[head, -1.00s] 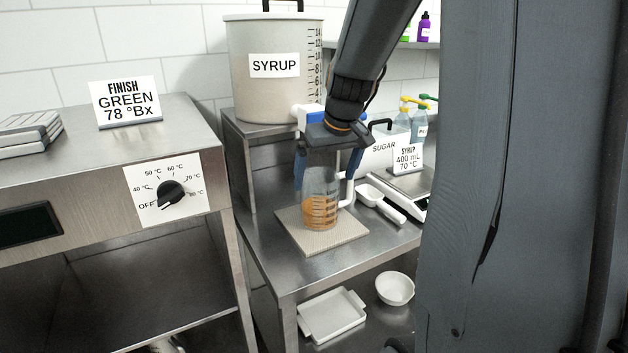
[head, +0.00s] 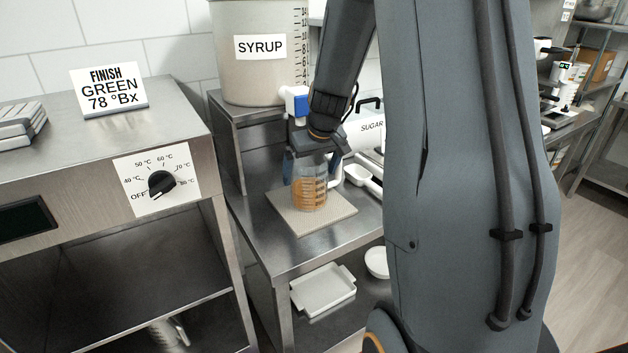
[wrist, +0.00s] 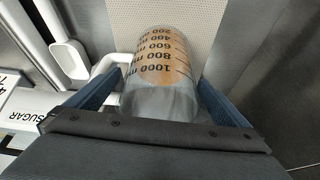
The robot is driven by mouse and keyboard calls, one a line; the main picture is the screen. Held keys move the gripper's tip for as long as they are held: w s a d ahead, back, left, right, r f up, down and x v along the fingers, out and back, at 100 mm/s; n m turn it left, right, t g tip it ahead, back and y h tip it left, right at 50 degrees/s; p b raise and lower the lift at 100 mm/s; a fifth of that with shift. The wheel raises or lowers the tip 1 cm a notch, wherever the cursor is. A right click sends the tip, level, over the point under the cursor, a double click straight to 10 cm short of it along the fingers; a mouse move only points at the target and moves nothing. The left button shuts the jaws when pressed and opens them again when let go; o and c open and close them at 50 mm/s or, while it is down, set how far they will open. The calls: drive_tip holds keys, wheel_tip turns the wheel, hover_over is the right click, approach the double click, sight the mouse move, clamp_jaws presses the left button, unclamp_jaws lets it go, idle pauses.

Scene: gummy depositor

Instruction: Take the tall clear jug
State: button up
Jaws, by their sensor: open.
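The tall clear jug (head: 310,190) stands upright on a pale textured mat (head: 335,215) below the syrup tank's tap. It has dark volume marks and holds amber liquid in its lower part. My gripper (head: 316,165) comes down over it from above, with blue fingers on either side of the jug's upper part. In the wrist view the jug (wrist: 160,80) lies between the two spread fingers of my gripper (wrist: 155,98), and its white handle (wrist: 107,68) points left. The fingers are open; whether either one touches the jug I cannot tell.
The syrup tank (head: 245,75) and its white and blue tap (head: 296,102) stand close behind the jug. A white scoop (head: 358,174) and a sugar container (head: 368,128) are to the right. A cooker with a dial (head: 160,184) is at left. A white tray (head: 323,290) lies on the shelf below.

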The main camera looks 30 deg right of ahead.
drive_tip(key=shift+x, duration=1.25)
drive_tip(key=c, duration=1.6)
drive_tip(key=shift+r, duration=0.1)
drive_tip(key=shift+w+r, duration=0.1)
drive_tip(key=shift+r, duration=0.45)
drive_tip(key=shift+b+v, duration=0.7)
drive_tip(key=shift+v, duration=0.45)
drive_tip(key=s+b, duration=0.1)
drive_tip(key=s, duration=0.4)
drive_tip(key=s+b, duration=0.2)
drive_tip(key=s, duration=0.4)
drive_tip(key=s+a+b, duration=0.1)
drive_tip(key=s+b, duration=0.1)
drive_tip(key=s, duration=0.4)
drive_tip(key=shift+s+r, duration=0.1)
drive_tip(key=shift+s, duration=0.05)
